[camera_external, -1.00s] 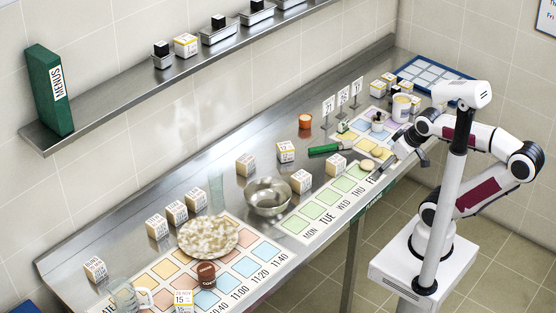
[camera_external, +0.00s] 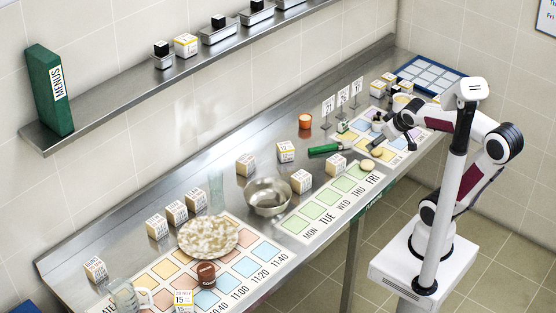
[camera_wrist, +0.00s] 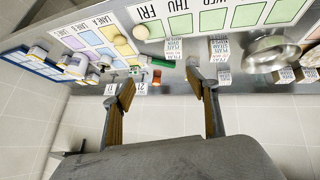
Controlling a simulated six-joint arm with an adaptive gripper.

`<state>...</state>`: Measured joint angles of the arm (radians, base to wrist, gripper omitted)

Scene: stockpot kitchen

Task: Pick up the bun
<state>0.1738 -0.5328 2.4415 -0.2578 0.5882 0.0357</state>
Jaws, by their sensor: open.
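The bun (camera_external: 368,165), small, round and pale, sits on the work counter at the FRI end of the green weekday strip. In the wrist view the bun (camera_wrist: 141,32) lies near the top, beyond my fingertips and beside the FRI lettering. My gripper (camera_external: 377,145) is above the counter, a little behind the bun in the external view and apart from it. In the wrist view my gripper (camera_wrist: 160,84) has its two fingers spread wide with nothing between them.
Number signs (camera_external: 342,97) and an orange tub (camera_external: 305,121) are behind. A metal bowl (camera_external: 268,197) and heaped plate (camera_external: 208,237) are further left.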

